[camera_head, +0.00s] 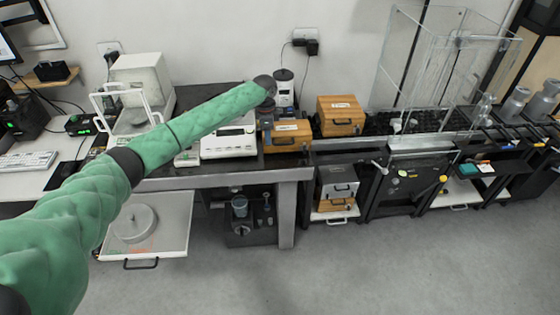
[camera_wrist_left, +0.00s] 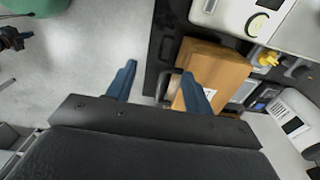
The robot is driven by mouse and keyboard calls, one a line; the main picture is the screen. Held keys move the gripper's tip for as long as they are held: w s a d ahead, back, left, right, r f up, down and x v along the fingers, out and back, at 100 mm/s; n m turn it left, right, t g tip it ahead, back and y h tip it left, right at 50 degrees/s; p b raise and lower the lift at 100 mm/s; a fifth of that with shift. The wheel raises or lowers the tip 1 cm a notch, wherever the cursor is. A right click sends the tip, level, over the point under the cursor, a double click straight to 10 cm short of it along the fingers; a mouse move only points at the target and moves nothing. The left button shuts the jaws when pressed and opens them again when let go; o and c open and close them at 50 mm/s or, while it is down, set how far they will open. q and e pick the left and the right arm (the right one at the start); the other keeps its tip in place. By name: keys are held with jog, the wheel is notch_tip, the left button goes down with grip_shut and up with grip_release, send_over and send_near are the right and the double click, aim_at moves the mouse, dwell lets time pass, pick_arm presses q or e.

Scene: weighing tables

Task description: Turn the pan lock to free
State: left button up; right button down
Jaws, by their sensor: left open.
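I cannot make out for sure which part is the pan lock. A dark cabinet (camera_head: 407,188) under the large glass enclosure carries a pale lever at its upper left, a round green-and-white dial (camera_head: 402,173) and a yellow knob (camera_head: 443,178). My left arm reaches in from the left, well to the left of that cabinet. My left gripper (camera_wrist_left: 160,88) is open and empty in the left wrist view, its two blue fingers apart. It is above the table front near a wooden box (camera_wrist_left: 225,70), which one finger partly covers. My right gripper is not in view.
A white balance (camera_head: 228,140) and the wooden box (camera_head: 288,136) stand near the table edge beside my left gripper. Another wooden box (camera_head: 340,115) stands further right. A large glass enclosure (camera_head: 440,65) rises above the cabinet. The floor in front is clear.

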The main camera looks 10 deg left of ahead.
pick_arm(q)
jog(key=s+d+f, duration=0.5)
jog(key=s+d, duration=0.1)
jog(key=s, duration=0.1)
jog(key=shift+f+h, duration=0.25)
jog(key=shift+h, duration=0.05)
jog(key=shift+d, duration=0.1)
